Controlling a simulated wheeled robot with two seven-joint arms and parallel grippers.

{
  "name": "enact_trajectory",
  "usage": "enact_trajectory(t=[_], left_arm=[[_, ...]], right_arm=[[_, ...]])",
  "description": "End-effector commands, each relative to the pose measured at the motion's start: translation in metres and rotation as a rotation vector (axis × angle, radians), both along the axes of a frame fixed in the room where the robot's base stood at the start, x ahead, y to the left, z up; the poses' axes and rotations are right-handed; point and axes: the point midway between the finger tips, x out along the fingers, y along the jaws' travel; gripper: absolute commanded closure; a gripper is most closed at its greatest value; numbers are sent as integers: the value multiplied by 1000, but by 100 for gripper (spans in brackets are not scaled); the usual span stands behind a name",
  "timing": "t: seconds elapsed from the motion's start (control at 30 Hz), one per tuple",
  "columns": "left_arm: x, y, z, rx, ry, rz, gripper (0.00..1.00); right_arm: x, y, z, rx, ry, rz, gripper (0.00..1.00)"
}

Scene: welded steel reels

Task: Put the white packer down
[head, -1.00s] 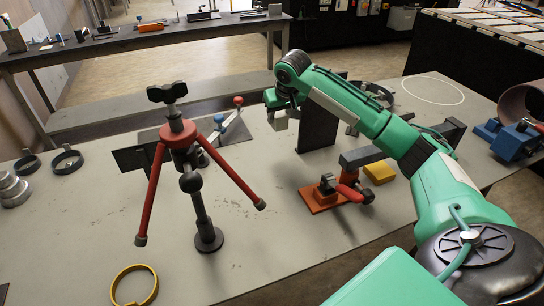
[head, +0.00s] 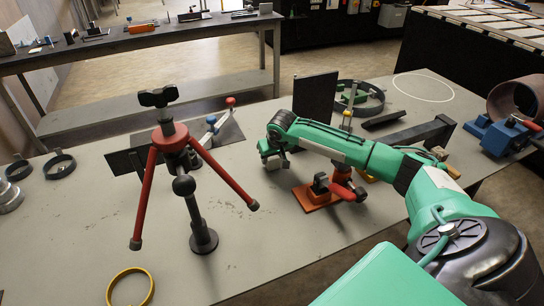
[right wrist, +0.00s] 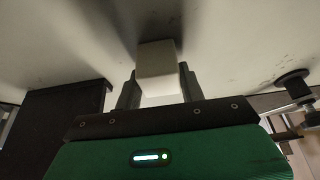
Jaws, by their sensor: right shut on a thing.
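The white packer (right wrist: 158,62) is a small pale block. In the right wrist view it sits between the two grey fingers of my right gripper (right wrist: 158,88), which is shut on it. In the head view my right gripper (head: 273,158) points down low over the grey bench top, left of the red-orange clamp base. My left gripper is not in view.
A red tripod stand (head: 172,138) stands left of the gripper. A red-orange clamp (head: 318,192) is close on the right. A dark upright plate (head: 315,97) and a dark ring (head: 368,100) stand behind. A yellow ring (head: 131,287) lies at front left. The bench's front middle is clear.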

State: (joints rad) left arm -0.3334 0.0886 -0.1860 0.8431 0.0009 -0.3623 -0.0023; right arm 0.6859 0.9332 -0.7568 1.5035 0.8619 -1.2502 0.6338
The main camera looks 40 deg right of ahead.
Motion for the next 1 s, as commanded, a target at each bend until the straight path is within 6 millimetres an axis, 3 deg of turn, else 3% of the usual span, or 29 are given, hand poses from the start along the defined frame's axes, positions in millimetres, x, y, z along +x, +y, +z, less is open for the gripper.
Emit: enact_trajectory(t=[0.3, 0.33, 0.4, 0.43, 0.77, 1.0], left_arm=[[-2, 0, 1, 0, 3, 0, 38], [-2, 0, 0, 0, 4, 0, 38], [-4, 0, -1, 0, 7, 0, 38], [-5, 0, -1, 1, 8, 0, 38], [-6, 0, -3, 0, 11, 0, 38], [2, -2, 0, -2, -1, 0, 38]], right_arm=[[0, 0, -2, 0, -1, 0, 86], [0, 0, -2, 0, -1, 0, 54], [0, 0, -2, 0, -1, 0, 41], [0, 0, -2, 0, -1, 0, 38], [1, -1, 1, -1, -2, 0, 38], [-14, 3, 38, -3, -3, 1, 38]])
